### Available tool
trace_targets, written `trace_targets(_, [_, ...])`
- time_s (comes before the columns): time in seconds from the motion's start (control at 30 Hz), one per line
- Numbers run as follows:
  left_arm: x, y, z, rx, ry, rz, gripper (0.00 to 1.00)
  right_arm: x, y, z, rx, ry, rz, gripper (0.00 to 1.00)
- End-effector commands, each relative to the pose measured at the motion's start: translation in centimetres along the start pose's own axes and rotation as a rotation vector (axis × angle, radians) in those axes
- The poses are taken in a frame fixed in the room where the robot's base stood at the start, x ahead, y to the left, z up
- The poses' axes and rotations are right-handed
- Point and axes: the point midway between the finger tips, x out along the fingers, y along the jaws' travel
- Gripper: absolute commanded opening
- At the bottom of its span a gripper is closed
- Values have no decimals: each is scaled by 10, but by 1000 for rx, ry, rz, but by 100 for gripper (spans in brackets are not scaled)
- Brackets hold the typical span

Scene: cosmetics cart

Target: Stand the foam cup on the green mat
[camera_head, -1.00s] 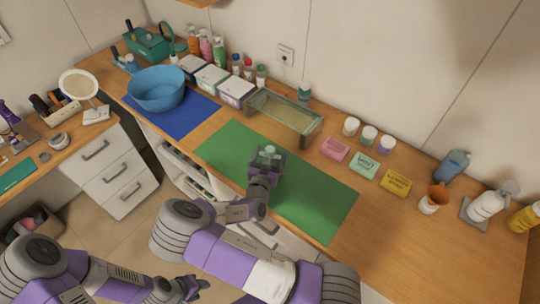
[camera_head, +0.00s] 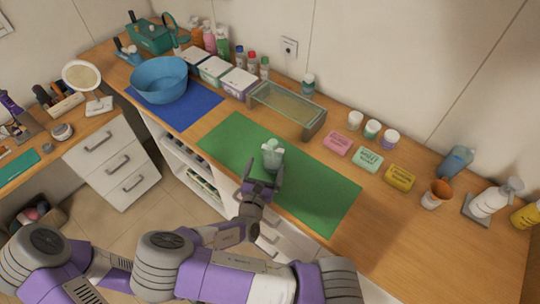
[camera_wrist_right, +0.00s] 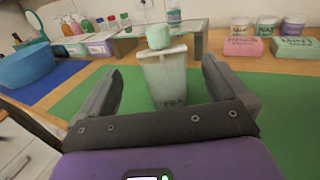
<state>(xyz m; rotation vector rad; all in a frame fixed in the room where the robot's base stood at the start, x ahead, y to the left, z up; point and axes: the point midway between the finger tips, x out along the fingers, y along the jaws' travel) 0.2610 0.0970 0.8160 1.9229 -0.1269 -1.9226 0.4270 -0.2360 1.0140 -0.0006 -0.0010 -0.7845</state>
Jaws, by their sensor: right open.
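The foam cup (camera_head: 272,158) is pale and translucent, with a light green piece at its top. It stands upright on the green mat (camera_head: 320,190), and in the right wrist view the cup (camera_wrist_right: 165,78) shows dark lettering low on its side. My right gripper (camera_head: 266,178) is open at the near side of the cup. In the right wrist view its fingers (camera_wrist_right: 162,82) are spread to the left and right of the cup, with gaps on both sides. My left gripper is out of view.
A glass-topped stand (camera_head: 287,108) is behind the mat. Pink (camera_head: 338,143), green (camera_head: 368,159) and yellow (camera_head: 400,177) blocks lie to the right. A blue bowl (camera_head: 160,80) sits on a blue mat (camera_head: 196,112) to the left. The mat's right part is bare.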

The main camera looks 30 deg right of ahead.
Motion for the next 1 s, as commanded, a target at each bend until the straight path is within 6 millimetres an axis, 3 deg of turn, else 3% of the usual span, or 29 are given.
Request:
trace_targets(0.1, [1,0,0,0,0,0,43,-19,1,0,1,1,3,100])
trace_targets(0.23, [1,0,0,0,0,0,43,-31,0,0,0,1,0,100])
trace_targets(0.87, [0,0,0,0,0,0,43,-34,0,1,-2,1,1,100])
trace_targets(1.0, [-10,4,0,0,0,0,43,-44,7,9,-85,24,74,100])
